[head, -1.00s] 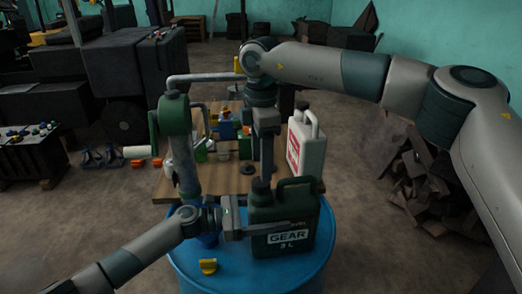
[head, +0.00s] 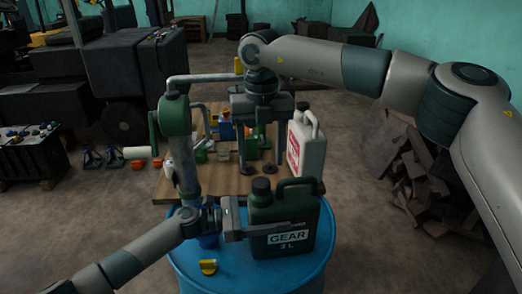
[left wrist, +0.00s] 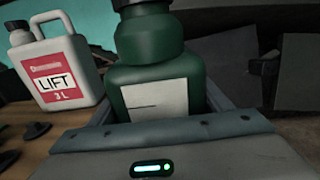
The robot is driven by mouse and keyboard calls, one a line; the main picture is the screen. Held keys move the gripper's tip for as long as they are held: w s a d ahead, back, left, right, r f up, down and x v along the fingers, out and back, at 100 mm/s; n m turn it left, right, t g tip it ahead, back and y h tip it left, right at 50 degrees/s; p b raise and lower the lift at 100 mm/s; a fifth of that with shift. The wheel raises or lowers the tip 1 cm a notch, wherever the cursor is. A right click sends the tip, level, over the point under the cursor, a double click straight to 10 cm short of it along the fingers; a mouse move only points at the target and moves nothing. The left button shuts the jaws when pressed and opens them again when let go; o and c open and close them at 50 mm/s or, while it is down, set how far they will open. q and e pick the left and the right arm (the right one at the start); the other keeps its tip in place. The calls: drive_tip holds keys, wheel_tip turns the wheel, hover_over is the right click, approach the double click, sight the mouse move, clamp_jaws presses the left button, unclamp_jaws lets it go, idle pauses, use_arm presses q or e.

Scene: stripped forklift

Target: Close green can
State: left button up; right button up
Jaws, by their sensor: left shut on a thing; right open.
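The green can (head: 285,222), labelled GEAR 3 L, stands upright on the blue drum (head: 185,262). A black cap (head: 261,187) sits on its spout, and the cap's lower edge shows in the left wrist view (left wrist: 137,4); I cannot tell whether it is tight. My left gripper (head: 258,228) is shut on the can, one finger across its front; in the left wrist view the green body (left wrist: 160,85) is between the fingers. My right gripper (head: 262,152) is open and empty, above and apart from the cap, pointing down.
A pump stands on the drum (head: 180,150) left of the can. A yellow cap (head: 208,267) lies on the drum's front. Behind is a wooden table (head: 215,182) with a white can (head: 305,145), labelled LIFT (left wrist: 60,78), and several small containers. Scrap wood (head: 430,180) is piled at right.

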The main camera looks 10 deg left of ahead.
sight(261, 182)
drive_tip(key=n, duration=0.5)
drive_tip(key=shift+r+n, duration=0.25)
drive_tip(key=shift+n, duration=0.15)
drive_tip(key=n, duration=0.7)
drive_tip(key=shift+r, duration=0.3)
drive_tip(key=shift+f, duration=0.1)
drive_tip(key=shift+f, duration=3.9)
drive_tip(key=c, duration=1.1)
drive_tip(key=shift+m, duration=0.3)
drive_tip(key=o, duration=1.2)
